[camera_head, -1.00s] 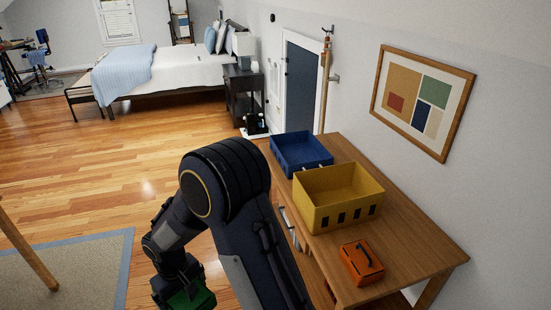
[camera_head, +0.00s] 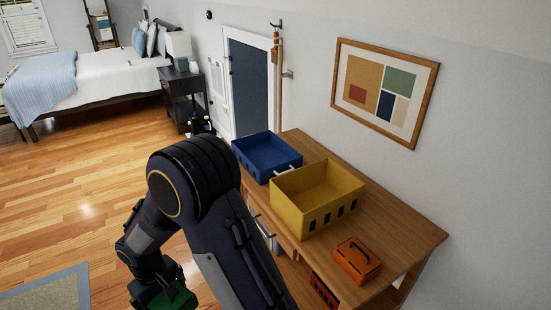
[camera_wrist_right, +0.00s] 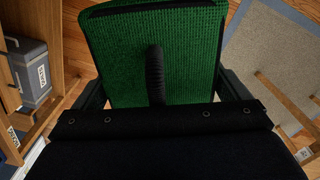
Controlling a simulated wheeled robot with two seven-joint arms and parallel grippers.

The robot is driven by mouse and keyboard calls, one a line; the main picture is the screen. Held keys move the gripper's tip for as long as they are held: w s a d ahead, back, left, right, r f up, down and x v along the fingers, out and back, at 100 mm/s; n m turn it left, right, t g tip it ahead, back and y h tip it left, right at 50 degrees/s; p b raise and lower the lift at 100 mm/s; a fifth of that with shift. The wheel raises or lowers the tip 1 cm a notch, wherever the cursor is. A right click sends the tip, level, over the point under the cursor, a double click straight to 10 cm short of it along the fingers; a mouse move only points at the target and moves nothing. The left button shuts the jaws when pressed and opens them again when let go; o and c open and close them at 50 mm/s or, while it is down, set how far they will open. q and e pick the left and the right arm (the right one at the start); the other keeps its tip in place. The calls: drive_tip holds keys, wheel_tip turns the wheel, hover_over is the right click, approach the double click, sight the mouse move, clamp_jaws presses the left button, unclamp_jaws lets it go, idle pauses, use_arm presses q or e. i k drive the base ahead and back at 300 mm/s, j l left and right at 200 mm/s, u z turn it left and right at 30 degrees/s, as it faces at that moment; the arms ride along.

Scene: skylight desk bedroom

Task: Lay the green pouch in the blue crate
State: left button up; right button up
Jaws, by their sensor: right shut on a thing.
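The blue crate (camera_head: 262,158) stands at the far end of the wooden desk, open at the top; what I see of its inside looks empty. The green pouch (camera_head: 178,298) shows low in the head view, partly hidden by my arm. My right gripper (camera_head: 158,288) is shut on the pouch, in front of and to the left of the desk, clear of the crate. In the right wrist view the pouch (camera_wrist_right: 195,60) shows ribbed green fabric and a dark handle strap between the fingers. My left gripper is in neither view.
A yellow crate (camera_head: 300,211) stands on the desk (camera_head: 395,225) right beside the blue crate, on the near side. An orange box (camera_head: 357,261) with a handle lies nearer on the desk. A grey bin (camera_wrist_right: 32,72) sits on a shelf. Open wooden floor (camera_head: 75,185) lies left.

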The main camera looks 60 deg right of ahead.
sight(266, 161)
drive_tip(key=i+l+z, duration=0.2)
drive_tip(key=i+z, duration=0.2)
drive_tip(key=i, duration=0.15)
drive_tip(key=i+z, duration=0.4)
drive_tip(key=i, duration=0.2)
drive_tip(key=i+z, duration=0.2)
drive_tip(key=i, duration=0.3)
drive_tip(key=i+j+z, duration=0.2)
drive_tip(key=i, duration=0.35)
drive_tip(key=i+j+z, duration=0.15)
drive_tip(key=i, duration=0.35)
drive_tip(key=i+z, duration=0.95)
drive_tip(key=z, duration=0.15)
drive_tip(key=i+z, duration=0.15)
drive_tip(key=z, duration=0.15)
